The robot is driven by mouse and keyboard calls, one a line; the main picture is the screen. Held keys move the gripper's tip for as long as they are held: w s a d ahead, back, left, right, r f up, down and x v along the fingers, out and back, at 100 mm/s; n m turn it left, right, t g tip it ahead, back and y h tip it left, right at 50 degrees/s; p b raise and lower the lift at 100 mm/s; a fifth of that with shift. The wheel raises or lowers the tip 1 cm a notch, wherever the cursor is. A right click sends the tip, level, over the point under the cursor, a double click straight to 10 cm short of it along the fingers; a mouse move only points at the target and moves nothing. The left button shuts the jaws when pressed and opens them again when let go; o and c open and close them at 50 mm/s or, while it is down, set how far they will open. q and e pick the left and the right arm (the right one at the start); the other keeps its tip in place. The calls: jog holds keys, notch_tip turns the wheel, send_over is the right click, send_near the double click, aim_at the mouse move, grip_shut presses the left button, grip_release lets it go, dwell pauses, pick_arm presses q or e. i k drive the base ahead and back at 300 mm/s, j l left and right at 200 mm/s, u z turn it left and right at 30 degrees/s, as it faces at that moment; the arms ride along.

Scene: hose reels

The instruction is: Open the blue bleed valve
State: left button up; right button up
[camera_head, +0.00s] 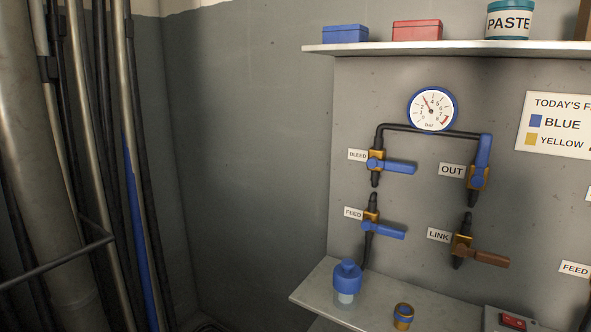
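The blue bleed valve (376,162) is on the wall panel under the gauge, beside a label reading BLEED. Its blue lever (400,167) points right, across the dark vertical pipe. The feed valve (371,215) below it also has a blue lever (389,231) pointing right. The OUT valve (478,178) has a blue lever pointing up, along its pipe. The LINK valve (461,246) has a brown lever pointing right. Neither of my grippers shows in this view.
A round gauge (432,109) sits above the pipes. A shelf (400,48) holds boxes and a PASTE tin (509,20). A lower ledge (376,311) holds a blue-topped bottle (347,281) and a small brass-and-blue fitting (403,316). Pipes (95,150) stand at the left.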

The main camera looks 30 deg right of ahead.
aim_at(372, 163)
jog(key=z, duration=1.55)
